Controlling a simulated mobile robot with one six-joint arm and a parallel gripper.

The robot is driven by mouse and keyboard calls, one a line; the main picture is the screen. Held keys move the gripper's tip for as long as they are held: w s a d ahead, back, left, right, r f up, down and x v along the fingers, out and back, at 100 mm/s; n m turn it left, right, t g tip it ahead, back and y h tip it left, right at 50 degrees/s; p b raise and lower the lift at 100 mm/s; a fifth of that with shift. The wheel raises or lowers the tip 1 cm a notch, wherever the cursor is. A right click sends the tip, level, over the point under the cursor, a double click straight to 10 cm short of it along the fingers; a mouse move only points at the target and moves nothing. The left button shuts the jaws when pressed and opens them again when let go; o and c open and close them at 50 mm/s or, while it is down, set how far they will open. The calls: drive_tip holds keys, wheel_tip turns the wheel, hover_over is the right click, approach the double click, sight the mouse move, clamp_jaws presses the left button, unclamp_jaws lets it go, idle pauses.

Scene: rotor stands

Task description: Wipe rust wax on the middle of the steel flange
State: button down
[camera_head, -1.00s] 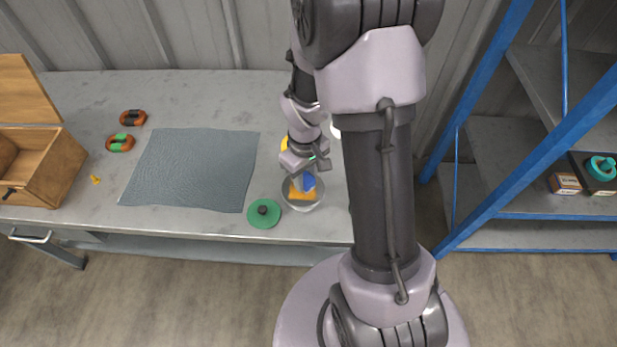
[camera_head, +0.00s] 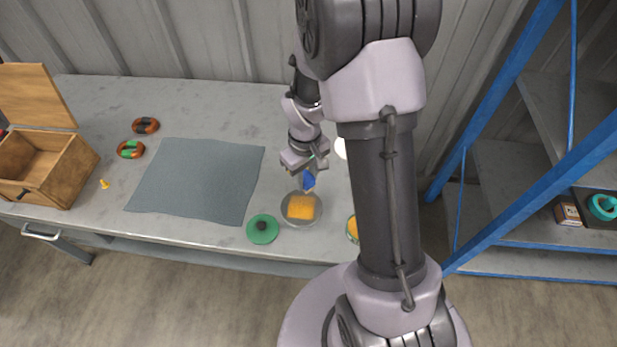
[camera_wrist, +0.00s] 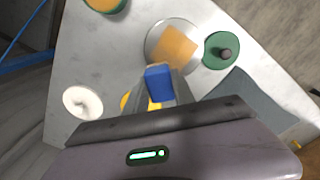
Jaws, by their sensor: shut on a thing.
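My gripper (camera_head: 308,170) is shut on a small blue block (camera_wrist: 158,83), which also shows below the fingers in the head view (camera_head: 308,181). It holds the block above the table, just behind a round grey metal dish (camera_head: 290,218). A flat orange piece (camera_head: 301,207) lies in the dish; in the wrist view the dish (camera_wrist: 151,42) and orange piece (camera_wrist: 175,46) lie just beyond the block. A green disc with a dark knob (camera_head: 263,229) lies beside the dish. I cannot tell for certain which thing is the steel flange.
A grey-blue mat (camera_head: 196,180) covers the table's middle. Two reddish rings (camera_head: 145,126) (camera_head: 130,149), a small yellow piece (camera_head: 104,184) and an open wooden box (camera_head: 62,172) are at left. A white ring (camera_wrist: 83,102) and a green-and-orange round thing (camera_wrist: 106,4) stand nearby. Blue-framed shelves (camera_head: 500,190) are at right.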

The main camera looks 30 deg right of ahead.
sight(306, 176)
drive_tip(key=shift+r+p, duration=1.05)
drive_tip(key=shift+r, duration=0.55)
